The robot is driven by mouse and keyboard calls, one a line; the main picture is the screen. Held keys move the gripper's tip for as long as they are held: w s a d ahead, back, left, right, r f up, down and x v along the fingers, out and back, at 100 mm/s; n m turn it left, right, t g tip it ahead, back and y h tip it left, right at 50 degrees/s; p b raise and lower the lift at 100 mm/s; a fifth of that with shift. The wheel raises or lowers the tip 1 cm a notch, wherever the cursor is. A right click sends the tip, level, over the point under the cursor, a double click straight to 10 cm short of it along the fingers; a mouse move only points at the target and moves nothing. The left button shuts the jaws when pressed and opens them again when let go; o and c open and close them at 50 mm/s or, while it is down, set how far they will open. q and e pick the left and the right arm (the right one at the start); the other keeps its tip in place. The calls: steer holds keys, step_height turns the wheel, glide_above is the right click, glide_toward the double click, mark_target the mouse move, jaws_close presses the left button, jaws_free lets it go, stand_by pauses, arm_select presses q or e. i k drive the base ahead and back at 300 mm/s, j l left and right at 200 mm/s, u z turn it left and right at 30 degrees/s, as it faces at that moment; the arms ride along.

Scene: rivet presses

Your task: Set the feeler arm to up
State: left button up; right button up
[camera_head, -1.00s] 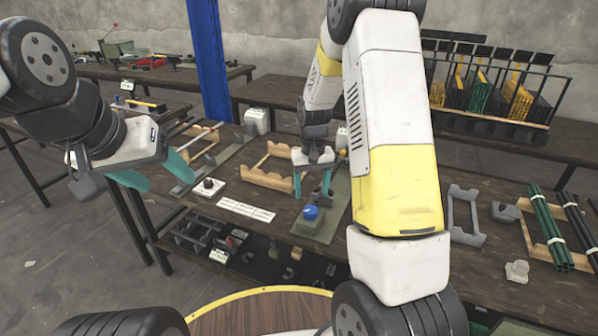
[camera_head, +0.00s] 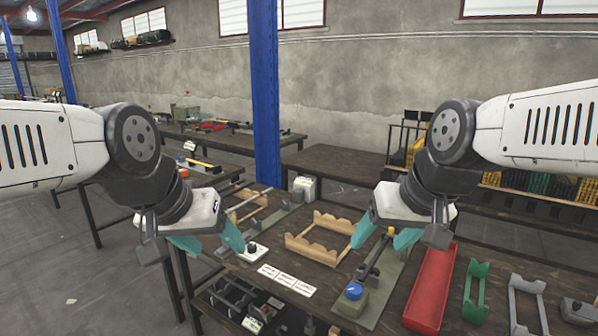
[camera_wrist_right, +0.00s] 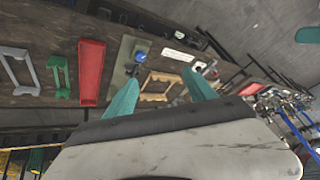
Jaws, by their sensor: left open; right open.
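A press on a green base plate (camera_head: 378,305) stands on the workbench, with a blue knob (camera_head: 354,290) at its near end and a dark bar (camera_head: 371,262) running back to a yellow tip. I cannot tell which part is the feeler arm or how it is set. My right gripper (camera_head: 385,236) is open and empty, its teal fingers appearing above the press's far end. In the right wrist view, the blue knob (camera_wrist_right: 140,54) lies beyond the open fingers. My left gripper (camera_head: 210,240) is open and empty, near a small white box with a black knob (camera_head: 257,251).
A wooden cradle (camera_head: 318,240) and white label cards (camera_head: 287,280) lie left of the press. A red tray (camera_head: 431,290), a green bracket (camera_head: 476,290) and a grey bracket (camera_head: 527,302) lie right. A blue post (camera_head: 265,100) stands behind the bench.

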mark_target(391, 230)
steer(key=z, duration=0.8)
steer(key=i+j+z, duration=0.35)
steer(key=i+j, duration=0.4)
